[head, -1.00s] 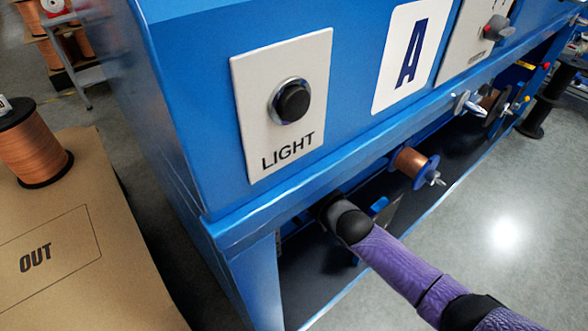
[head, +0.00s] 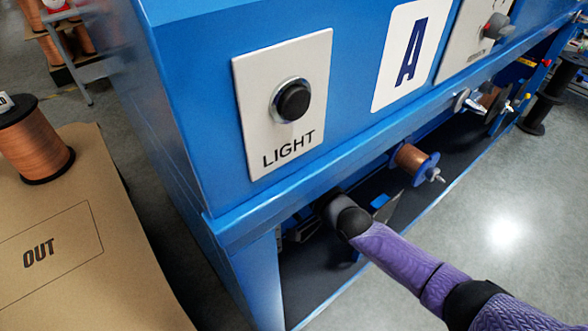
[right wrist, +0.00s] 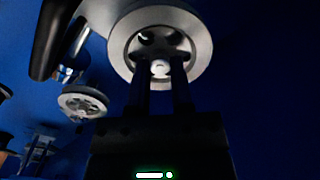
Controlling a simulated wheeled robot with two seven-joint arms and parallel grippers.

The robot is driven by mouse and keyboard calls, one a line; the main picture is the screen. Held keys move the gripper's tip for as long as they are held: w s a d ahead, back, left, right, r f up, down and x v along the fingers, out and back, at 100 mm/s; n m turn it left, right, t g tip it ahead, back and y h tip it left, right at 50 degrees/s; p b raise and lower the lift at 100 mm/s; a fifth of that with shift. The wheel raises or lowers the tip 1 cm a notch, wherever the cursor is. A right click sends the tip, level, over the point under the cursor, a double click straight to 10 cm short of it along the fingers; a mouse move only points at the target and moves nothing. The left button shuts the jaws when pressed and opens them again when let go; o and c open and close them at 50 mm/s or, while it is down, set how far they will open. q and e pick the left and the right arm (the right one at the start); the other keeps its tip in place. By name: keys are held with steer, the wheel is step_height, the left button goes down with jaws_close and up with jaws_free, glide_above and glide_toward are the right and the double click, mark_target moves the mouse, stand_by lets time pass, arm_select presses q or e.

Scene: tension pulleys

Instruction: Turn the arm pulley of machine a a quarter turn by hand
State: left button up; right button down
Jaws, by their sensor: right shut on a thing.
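Machine A is the blue cabinet with the "A" sign (head: 409,57) in the head view. In the right wrist view a silver-grey pulley (right wrist: 200,47) with dark openings and a pale hub faces the camera. My right gripper (right wrist: 161,80) has both dark fingers at the lower part of this pulley, around its hub, and is shut on the pulley. In the head view my right arm (head: 395,250) reaches under the cabinet's edge, and its gripper and the pulley are hidden there. My left gripper is not in view.
A smaller pulley (right wrist: 83,101) and a black handle-like part (right wrist: 52,40) are left of the gripper. A copper spool (head: 411,160) sits right of my arm. The LIGHT button (head: 291,101) is above.

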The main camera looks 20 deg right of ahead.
steer(key=shift+m, duration=1.8)
steer(key=c, duration=0.5)
jaws_free()
steer(key=p+v, duration=0.4)
steer(key=v, duration=0.6)
